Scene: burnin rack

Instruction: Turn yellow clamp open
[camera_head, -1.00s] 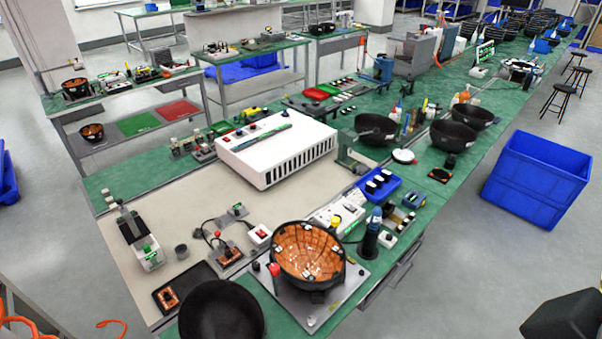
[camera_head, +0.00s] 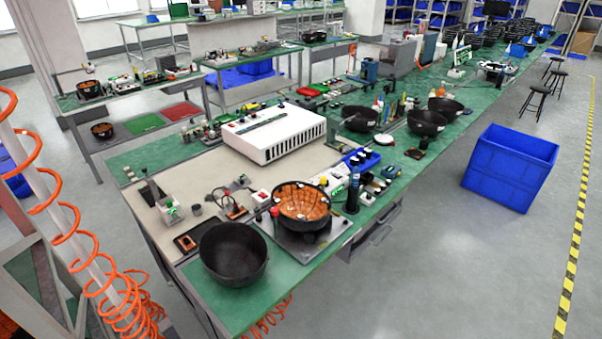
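A copper-lined black bowl (camera_head: 303,203) sits on a grey metal plate (camera_head: 334,240) at the near end of the green bench (camera_head: 240,313). A small yellow part (camera_head: 323,181) shows just behind the bowl. Another yellow item (camera_head: 254,106) lies behind the white box. Both are too small to tell which is the yellow clamp, or whether a clamp is open. A red knob (camera_head: 275,212) stands on the plate left of the bowl. Neither of my grippers is in view.
An empty black bowl (camera_head: 233,254) stands at the bench's near corner. A white box (camera_head: 268,133) sits mid-bench. An orange coiled hose (camera_head: 45,190) hangs at the left. A blue crate (camera_head: 510,168) is on the floor at right.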

